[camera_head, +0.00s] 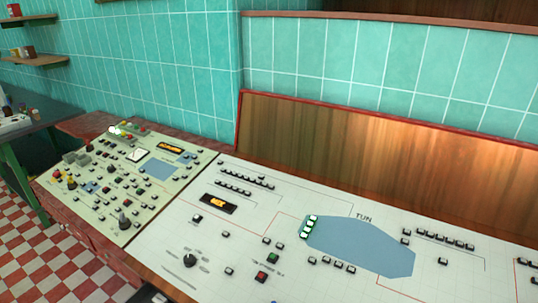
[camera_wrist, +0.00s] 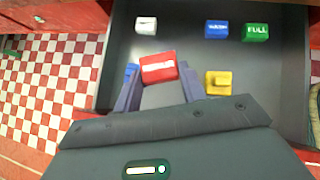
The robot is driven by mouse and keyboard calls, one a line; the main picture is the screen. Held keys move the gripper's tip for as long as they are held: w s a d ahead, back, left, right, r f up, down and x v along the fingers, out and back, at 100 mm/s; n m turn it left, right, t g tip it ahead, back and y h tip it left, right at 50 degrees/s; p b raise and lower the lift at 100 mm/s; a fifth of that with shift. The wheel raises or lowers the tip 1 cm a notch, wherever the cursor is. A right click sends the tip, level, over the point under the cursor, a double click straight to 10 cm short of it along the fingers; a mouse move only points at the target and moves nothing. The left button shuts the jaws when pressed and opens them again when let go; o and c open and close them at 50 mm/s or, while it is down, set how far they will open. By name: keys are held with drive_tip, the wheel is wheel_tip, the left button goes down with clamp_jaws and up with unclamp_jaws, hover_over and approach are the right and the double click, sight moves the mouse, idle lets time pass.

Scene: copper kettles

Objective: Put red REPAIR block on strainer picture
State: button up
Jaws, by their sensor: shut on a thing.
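A red block (camera_wrist: 158,67) with a white label is between the two fingers of my gripper (camera_wrist: 160,76) in the wrist view. The gripper is shut on it, over a dark open drawer (camera_wrist: 183,52). The label is too small to read. I cannot tell how far the block is above the drawer floor. The head view does not clearly show my gripper or the red block. I cannot make out the strainer picture on the white panel (camera_head: 160,262) in the head view.
The drawer also holds a white block (camera_wrist: 146,25), a blue block (camera_wrist: 216,29), a green FULL block (camera_wrist: 255,32) and a yellow block (camera_wrist: 218,83) close right of my gripper. The panel carries many small buttons and a blue-grey TUN shape (camera_head: 360,246). A wooden backboard (camera_head: 390,160) rises behind.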

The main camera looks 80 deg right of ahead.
drive_tip(key=w+a+n+t, duration=0.1)
drive_tip(key=w+a, duration=0.1)
drive_tip(key=w+a+n+t+p, duration=0.1)
drive_tip(key=w+a+n, duration=0.1)
drive_tip(key=a, duration=0.1)
drive_tip(key=shift+w+f+t, duration=0.15)
drive_tip(key=shift+w+t, duration=0.15)
drive_tip(key=shift+t, duration=0.1)
drive_tip(key=w+a+r+n+t+y+p, duration=0.1)
drive_tip(key=w+a+n+t+y, duration=0.1)
drive_tip(key=a+n, duration=0.4)
drive_tip(key=w+a+r+n+t+y+p, duration=0.1)
drive_tip(key=a+n+t+y, duration=0.3)
drive_tip(key=n, duration=0.5)
drive_tip(key=w+a+y, duration=0.1)
drive_tip(key=a+y, duration=0.1)
drive_tip(key=y, duration=0.1)
drive_tip(key=shift+w+a, duration=0.15)
drive_tip(key=shift+a, duration=0.15)
